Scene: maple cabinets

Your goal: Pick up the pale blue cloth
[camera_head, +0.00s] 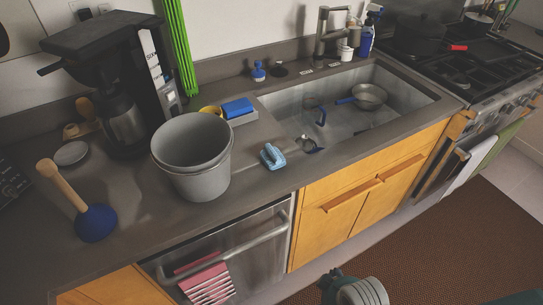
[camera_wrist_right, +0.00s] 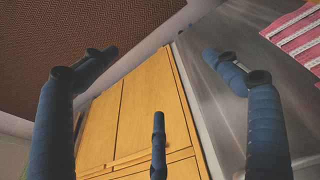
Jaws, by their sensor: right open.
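The pale blue cloth (camera_head: 272,156) lies bunched on the counter, between the grey bucket and the sink, near the counter's front edge. It does not show in the right wrist view. My right gripper (camera_wrist_right: 160,70) is open in the right wrist view, with its blue fingers spread and nothing between them. It faces the cabinet doors and the dishwasher front, away from the cloth. In the head view only a part of my arm shows at the bottom, below the counter. My left gripper is not in view.
The grey bucket (camera_head: 192,155) stands left of the cloth. The sink (camera_head: 418,104) lies to its right, with a pan (camera_head: 369,96) and a clear pitcher (camera_head: 318,117) in it. A blue sponge (camera_head: 237,108) sits behind. A pink striped towel (camera_head: 207,284) hangs from the dishwasher handle.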

